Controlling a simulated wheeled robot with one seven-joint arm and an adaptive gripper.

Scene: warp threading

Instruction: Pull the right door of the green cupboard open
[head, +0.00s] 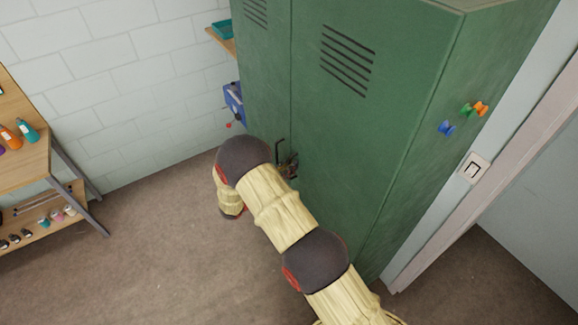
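The green cupboard (415,22) stands against the wall, with vent slots high on its doors. Its right door (350,135) looks shut, flush with the left door (266,75) at the seam. A thin dark handle (279,147) shows near the seam. My arm reaches up from the lower right and bends in front of the doors' lower part. Small dark parts that look like my gripper (289,166) show beside the handle, at the right door's left edge. My arm hides much of them, so their finger opening and any contact with the handle are unclear.
Coloured pegs (468,114) sit on the cupboard's right side, near a wall switch (473,168) and a pale door frame. A wooden shelf unit (30,165) with bottles stands at the left. A blue case (234,102) is beside the cupboard. The brown floor (150,250) is clear.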

